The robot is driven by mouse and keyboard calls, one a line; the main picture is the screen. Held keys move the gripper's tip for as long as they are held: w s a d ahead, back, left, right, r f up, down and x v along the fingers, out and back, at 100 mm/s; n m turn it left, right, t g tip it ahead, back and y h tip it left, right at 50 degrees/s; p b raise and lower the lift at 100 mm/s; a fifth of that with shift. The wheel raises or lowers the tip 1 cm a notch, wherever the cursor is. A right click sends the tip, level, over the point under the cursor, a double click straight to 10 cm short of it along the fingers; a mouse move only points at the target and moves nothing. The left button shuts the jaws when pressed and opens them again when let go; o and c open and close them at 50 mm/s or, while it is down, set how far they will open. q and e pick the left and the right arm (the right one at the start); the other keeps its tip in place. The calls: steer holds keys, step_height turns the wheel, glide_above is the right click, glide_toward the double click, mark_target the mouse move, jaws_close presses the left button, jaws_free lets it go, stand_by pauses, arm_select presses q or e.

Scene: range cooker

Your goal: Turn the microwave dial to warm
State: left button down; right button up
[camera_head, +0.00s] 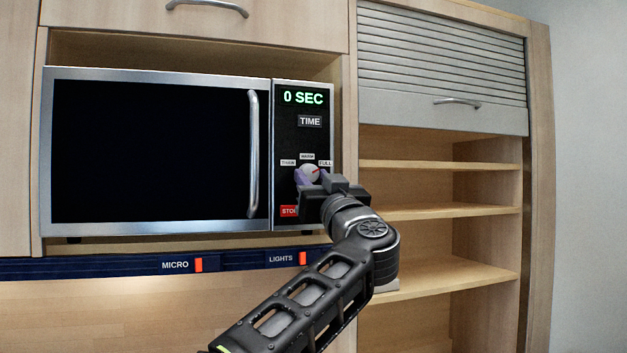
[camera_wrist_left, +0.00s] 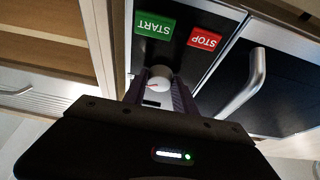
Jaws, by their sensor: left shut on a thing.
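The microwave (camera_head: 150,150) sits in a wooden cabinet with its door closed and a display reading "0 SEC". Its white round dial (camera_head: 309,173) is on the right-hand panel, below labels that include "WARM" at the top and "FULL" at the right. My left gripper (camera_head: 309,178) is shut on the dial, with a purple finger on each side. In the left wrist view the dial (camera_wrist_left: 160,78) shows between the fingers, below the green START button (camera_wrist_left: 155,25) and red STOP button (camera_wrist_left: 204,40). My right gripper is not in view.
The vertical door handle (camera_head: 253,153) stands out just left of the control panel. Below the microwave is a dark strip with a MICRO switch (camera_head: 198,265) and a LIGHTS switch (camera_head: 302,258). Open shelves (camera_head: 440,211) are at the right, beneath a roller shutter (camera_head: 440,60).

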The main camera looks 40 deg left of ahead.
arm_select(q)
steer(key=shift+n+g+p, duration=0.3)
steer(key=shift+n, duration=0.2)
steer(key=n+g+p, duration=0.1)
steer(key=n, duration=0.1)
steer(key=n+g+y+p, duration=0.1)
steer(key=n, duration=0.1)
steer(key=shift+w+d+r+n, duration=0.15)
steer(key=shift+w+r+n, duration=0.05)
steer(key=shift+n, duration=0.2)
steer(key=n+g+p, duration=0.1)
steer(key=n, duration=0.1)
steer(key=n+g+p, duration=0.1)
steer(key=n+p, duration=0.1)
steer(key=n, duration=0.1)
steer(key=shift+w+r+g+y, duration=0.1)
steer(key=shift+w+g+y, duration=0.05)
steer(key=shift+g+y, duration=0.25)
steer(key=shift+d+n+g+p, duration=0.1)
steer(key=shift+n+g+p, duration=0.35)
steer(key=shift+n, duration=0.65)
steer(key=shift+n+g+h, duration=0.3)
steer(key=shift+n+g, duration=0.35)
steer(key=shift+n, duration=1.15)
steer(key=c, duration=1)
jaws_free()
